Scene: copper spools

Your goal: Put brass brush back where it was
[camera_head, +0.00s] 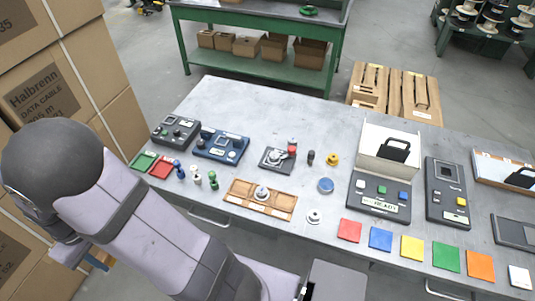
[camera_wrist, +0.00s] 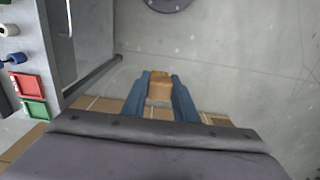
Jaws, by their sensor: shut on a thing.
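My gripper (camera_wrist: 159,77) shows in the wrist view with two blue fingers. They are shut on a small tan-brown block with a yellowish top, which looks like the brass brush (camera_wrist: 160,91). The gripper is out past the left end of the workbench, over the floor. In the head view my arm covers most of that area, and only a bit of blue finger shows at the lower left. No empty place clearly marked for a brush can be made out on the bench.
The grey workbench (camera_head: 225,109) carries a red tray (camera_head: 161,166), a green tray (camera_head: 143,161), a wooden tray (camera_head: 283,205), several devices and colored squares. Stacked cardboard boxes (camera_head: 45,92) stand close on the left. The bench's far left corner is bare.

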